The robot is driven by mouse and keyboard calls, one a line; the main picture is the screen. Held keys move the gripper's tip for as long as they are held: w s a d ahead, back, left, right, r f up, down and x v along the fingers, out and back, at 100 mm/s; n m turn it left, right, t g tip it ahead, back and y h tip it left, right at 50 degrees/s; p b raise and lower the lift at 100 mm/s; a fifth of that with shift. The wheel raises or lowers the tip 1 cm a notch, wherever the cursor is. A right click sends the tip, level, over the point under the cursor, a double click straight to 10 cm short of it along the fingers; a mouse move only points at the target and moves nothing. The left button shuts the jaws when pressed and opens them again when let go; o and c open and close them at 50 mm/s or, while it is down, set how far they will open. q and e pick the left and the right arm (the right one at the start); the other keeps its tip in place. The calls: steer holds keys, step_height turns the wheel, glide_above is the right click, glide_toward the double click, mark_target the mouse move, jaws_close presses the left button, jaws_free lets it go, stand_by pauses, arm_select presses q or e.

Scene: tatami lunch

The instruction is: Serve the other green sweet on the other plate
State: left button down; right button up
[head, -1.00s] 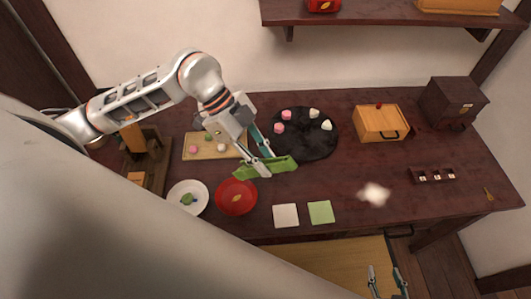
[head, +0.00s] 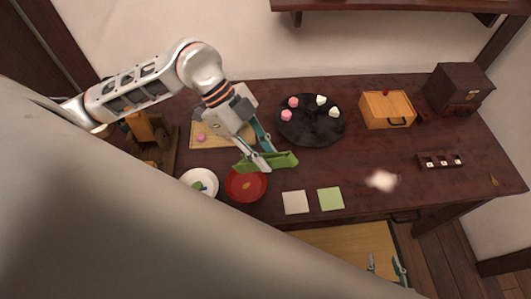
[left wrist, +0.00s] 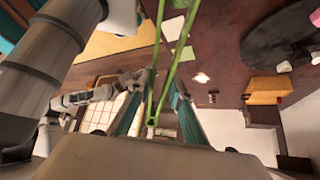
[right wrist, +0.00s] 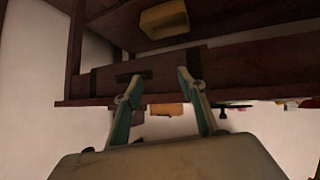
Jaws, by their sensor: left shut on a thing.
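My left gripper (head: 262,158) is shut on green tongs (head: 284,160), held above the table just behind the red plate (head: 233,193). In the left wrist view the two long arms of the tongs (left wrist: 164,80) run up between the fingers; their far ends leave the picture. The red plate has a gold mark and no sweet shows on it. The white plate (head: 187,178) to its left holds a green sweet (head: 197,186), partly cut off by my body. The wooden board (head: 227,143) shows a pink sweet (head: 201,138); my gripper hides part of the board. My right gripper (right wrist: 160,88) is open and empty, low at the right.
A black round tray (head: 312,135) with pink and white sweets lies behind the tongs. White (head: 295,202) and green (head: 331,199) squares lie near the front edge. A wooden box (head: 388,110) and a dark cabinet (head: 458,88) stand at the right.

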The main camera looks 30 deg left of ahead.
arm_select(q)
steer(key=shift+f, duration=0.15)
step_height(320, 180, down, 9)
steer(key=b, duration=0.4)
arm_select(e)
steer(key=shift+w+a+f+t+y, duration=0.2)
steer(key=shift+w+a, duration=0.15)
steer(key=shift+a, duration=0.3)
steer(key=shift+w+a+f+t+y, duration=0.1)
steer(key=shift+w+a+y, duration=0.1)
steer(key=shift+w+a, duration=0.3)
steer(key=shift+s, duration=0.15)
arm_select(q)
steer(key=c, duration=2.2)
jaws_free()
steer(key=shift+c, duration=0.2)
arm_select(e)
steer(key=shift+s+f, duration=0.1)
steer(key=shift+f, duration=0.05)
